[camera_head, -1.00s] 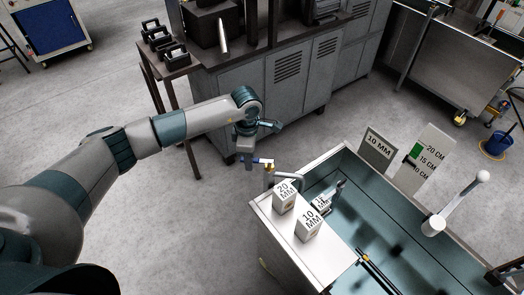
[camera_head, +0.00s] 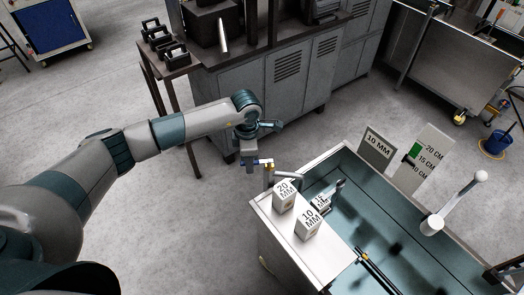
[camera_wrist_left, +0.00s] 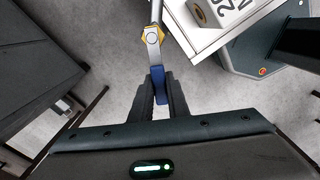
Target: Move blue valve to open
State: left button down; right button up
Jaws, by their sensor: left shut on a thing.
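The blue valve handle (camera_wrist_left: 159,84) is between the two fingers of my left gripper (camera_wrist_left: 160,105) in the left wrist view, and the gripper is shut on it. The handle joins a yellow valve body (camera_wrist_left: 152,36) on a grey pipe. In the head view my left gripper (camera_head: 249,163) is at the valve, beside the near left corner of the machine, and the blue handle (camera_head: 262,162) shows only as a small patch. My right gripper is not in view.
The machine's white top (camera_head: 285,240) carries a 20 MM block (camera_head: 284,196) and 10 MM block (camera_head: 307,224). A teal trough (camera_head: 390,235) lies to the right. A grey cabinet (camera_head: 240,84) and dark table (camera_head: 165,68) stand behind my arm. Open floor lies left of the machine.

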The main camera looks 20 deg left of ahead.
pick_arm(q)
jog(key=shift+s, duration=0.1)
jog(key=shift+s+d+n+p, duration=0.3)
jog(key=shift+s+n, duration=0.15)
jog(key=shift+n, duration=0.55)
jog(key=shift+s+d+n+p, duration=0.35)
jog(key=shift+s+n, duration=0.1)
jog(key=shift+n, duration=0.55)
jog(key=shift+s+d+n, duration=0.3)
jog(key=shift+n, duration=0.4)
jog(key=c, duration=1.6)
grip_release()
jog(key=shift+w, duration=0.1)
